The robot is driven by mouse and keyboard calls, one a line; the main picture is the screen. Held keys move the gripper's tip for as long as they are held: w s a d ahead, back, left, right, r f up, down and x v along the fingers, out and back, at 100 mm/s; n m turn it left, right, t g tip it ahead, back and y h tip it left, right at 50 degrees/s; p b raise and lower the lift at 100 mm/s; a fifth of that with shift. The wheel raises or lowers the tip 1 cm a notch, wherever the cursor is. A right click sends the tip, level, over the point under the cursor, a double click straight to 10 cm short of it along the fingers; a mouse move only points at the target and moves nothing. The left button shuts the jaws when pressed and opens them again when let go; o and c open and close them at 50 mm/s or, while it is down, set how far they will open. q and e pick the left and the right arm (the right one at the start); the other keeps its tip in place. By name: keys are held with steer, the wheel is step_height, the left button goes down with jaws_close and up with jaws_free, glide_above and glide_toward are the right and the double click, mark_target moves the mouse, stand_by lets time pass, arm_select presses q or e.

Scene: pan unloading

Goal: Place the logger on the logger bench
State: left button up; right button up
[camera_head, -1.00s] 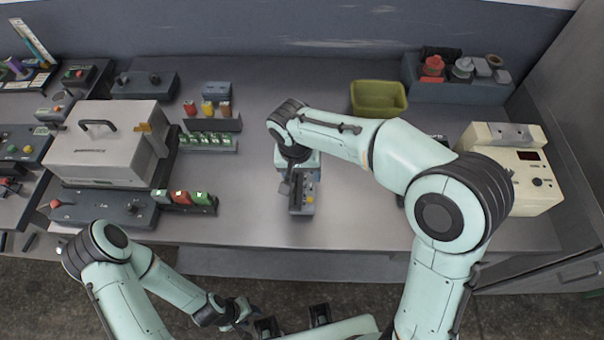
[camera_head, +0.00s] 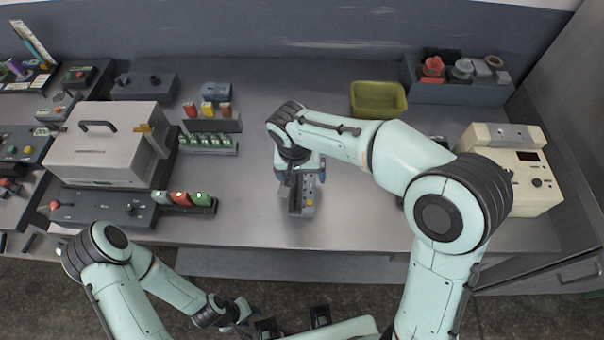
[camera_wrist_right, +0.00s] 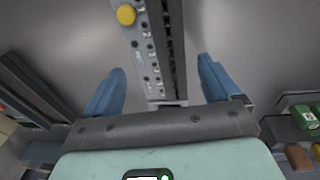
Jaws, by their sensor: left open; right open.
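A narrow grey device with a yellow knob (camera_head: 309,202), which looks like the logger, sits on the metal worktop (camera_head: 345,215) near its front middle. In the right wrist view the logger (camera_wrist_right: 148,48) shows a row of numbered marks and a dark slotted strip. My right gripper (camera_head: 300,177) is over its far end, open, with one blue finger on each side. In the right wrist view the right gripper (camera_wrist_right: 160,85) has visible gaps between both fingers and the device. My left gripper (camera_head: 242,314) is open and empty, low in front of the worktop. I cannot tell which surface is the logger bench.
A white case (camera_head: 105,150) and racks of coloured items (camera_head: 207,141) stand at left. An olive bin (camera_head: 379,98), a blue-grey box of parts (camera_head: 460,92) and a cream instrument (camera_head: 520,180) stand at right. The worktop between is mostly clear.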

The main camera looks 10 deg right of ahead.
mark_target(297, 184)
arm_select(q)
steer(key=shift+w+r+p, duration=0.6)
steer(key=shift+r+p, duration=0.1)
steer(key=shift+r, duration=0.2)
arm_select(e)
step_height(297, 184, up, 11)
steer(key=a, duration=0.1)
steer(key=shift+s+a+r, duration=0.15)
steer(key=shift+s+a, duration=0.05)
steer(key=shift+s, duration=0.15)
